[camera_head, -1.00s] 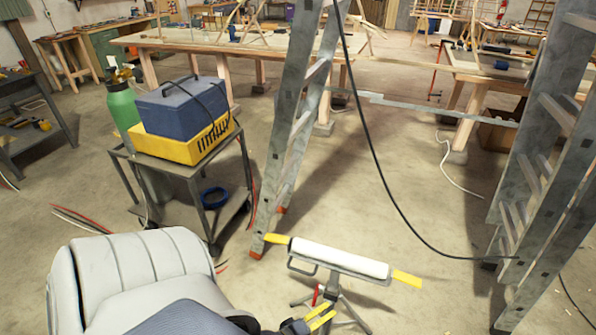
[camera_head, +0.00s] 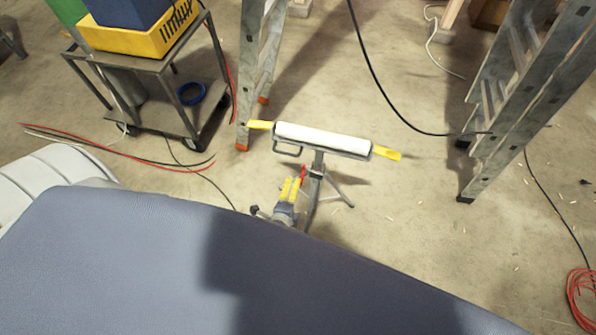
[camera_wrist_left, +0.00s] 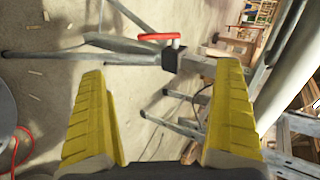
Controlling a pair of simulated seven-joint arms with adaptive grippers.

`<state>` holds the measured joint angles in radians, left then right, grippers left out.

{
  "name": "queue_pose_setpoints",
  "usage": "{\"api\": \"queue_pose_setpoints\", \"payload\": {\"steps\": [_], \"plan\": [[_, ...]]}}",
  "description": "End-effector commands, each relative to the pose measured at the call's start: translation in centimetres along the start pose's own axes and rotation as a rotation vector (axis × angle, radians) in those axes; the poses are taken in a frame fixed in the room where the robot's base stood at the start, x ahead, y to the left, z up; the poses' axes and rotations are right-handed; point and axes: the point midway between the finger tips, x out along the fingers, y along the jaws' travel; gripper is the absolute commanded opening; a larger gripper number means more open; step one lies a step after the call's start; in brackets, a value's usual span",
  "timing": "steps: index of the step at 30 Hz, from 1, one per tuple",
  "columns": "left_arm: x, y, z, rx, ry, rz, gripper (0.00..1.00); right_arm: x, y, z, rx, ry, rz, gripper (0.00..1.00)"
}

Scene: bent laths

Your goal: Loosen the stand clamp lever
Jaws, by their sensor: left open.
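The roller stand (camera_head: 322,139) has a white roller with yellow ends on top and a tripod base on the floor. Its red clamp lever (camera_head: 303,172) sits on the post below the roller. In the left wrist view the red lever (camera_wrist_left: 160,37) lies ahead of the fingers beside a dark clamp block (camera_wrist_left: 178,58) on the post. My left gripper (camera_head: 291,187) has yellow fingers and is just left of and below the lever. In the left wrist view it (camera_wrist_left: 160,120) is open, with nothing between its fingers. My right gripper is not in view.
A stepladder (camera_head: 255,70) stands behind the stand and another ladder (camera_head: 525,100) at right. A metal cart (camera_head: 150,85) stands at left. A black cable (camera_head: 385,100) hangs to the floor behind the stand. Bare floor lies right of the stand.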

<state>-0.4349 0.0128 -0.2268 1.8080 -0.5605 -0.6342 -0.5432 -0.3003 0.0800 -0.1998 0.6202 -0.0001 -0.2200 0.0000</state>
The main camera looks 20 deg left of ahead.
Motion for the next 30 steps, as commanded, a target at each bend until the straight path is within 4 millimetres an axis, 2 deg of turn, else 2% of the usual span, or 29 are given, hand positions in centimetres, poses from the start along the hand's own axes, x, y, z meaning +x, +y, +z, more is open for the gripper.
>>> {"api": "queue_pose_setpoints", "payload": {"steps": [5,11,30], "plan": [[0.2,0.1,0.1,0.069,-0.003,0.003,1.0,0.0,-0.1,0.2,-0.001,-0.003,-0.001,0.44],[2.2,0.0,0.1,0.075,-0.003,0.002,1.0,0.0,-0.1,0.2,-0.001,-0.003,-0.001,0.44],[13.2,0.1,0.1,0.072,-0.003,0.004,1.0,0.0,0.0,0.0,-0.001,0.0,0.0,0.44]]}}
